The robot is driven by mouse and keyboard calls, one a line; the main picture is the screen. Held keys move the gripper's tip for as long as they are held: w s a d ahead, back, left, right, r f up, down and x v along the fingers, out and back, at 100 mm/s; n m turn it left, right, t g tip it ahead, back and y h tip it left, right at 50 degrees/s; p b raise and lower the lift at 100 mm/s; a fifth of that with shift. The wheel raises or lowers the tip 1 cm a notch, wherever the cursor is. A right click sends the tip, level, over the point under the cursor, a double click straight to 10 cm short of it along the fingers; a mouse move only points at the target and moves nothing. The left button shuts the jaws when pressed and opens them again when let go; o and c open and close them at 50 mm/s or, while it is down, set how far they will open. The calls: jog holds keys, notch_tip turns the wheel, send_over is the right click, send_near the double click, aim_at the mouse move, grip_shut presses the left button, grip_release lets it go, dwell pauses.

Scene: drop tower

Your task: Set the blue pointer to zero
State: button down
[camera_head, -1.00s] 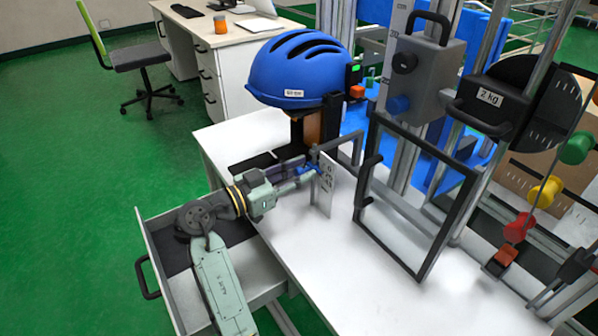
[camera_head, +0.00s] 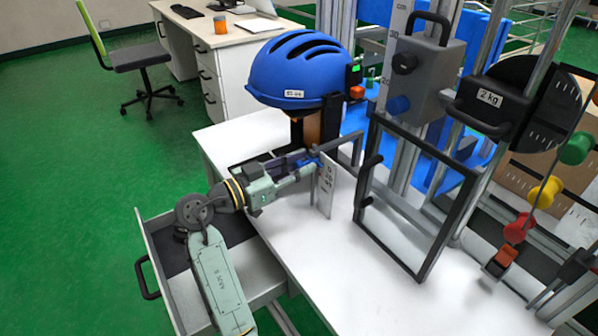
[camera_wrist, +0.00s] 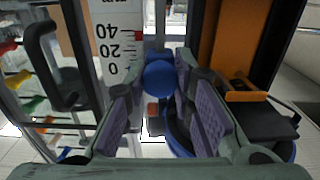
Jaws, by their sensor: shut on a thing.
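The blue pointer (camera_wrist: 160,76) is a round blue knob with a blue part behind it, between the purple finger pads of my gripper (camera_wrist: 163,98) in the wrist view. My gripper is shut on it. The white scale plate (camera_wrist: 121,38) reads 40, 20 and 0 from top to bottom, with a red mark (camera_wrist: 138,35) near the 40. The pointer's blue part shows at about the height between 20 and 0; its exact reading is unclear. In the head view my gripper (camera_head: 306,166) is at the upper left of the upright scale plate (camera_head: 326,192), and the pointer is mostly hidden.
A blue helmet (camera_head: 296,68) sits on a stand just behind my gripper. A black frame (camera_head: 440,225) stands right of the scale. An open drawer (camera_head: 168,283) is below my arm. The white table top (camera_head: 290,240) is clear in front of the scale.

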jog(key=shift+r, duration=0.4)
jog(key=c, duration=1.4)
grip_release()
jog(key=shift+o, duration=0.2)
jog(key=shift+a+f, duration=0.1)
jog(key=v, duration=1.2)
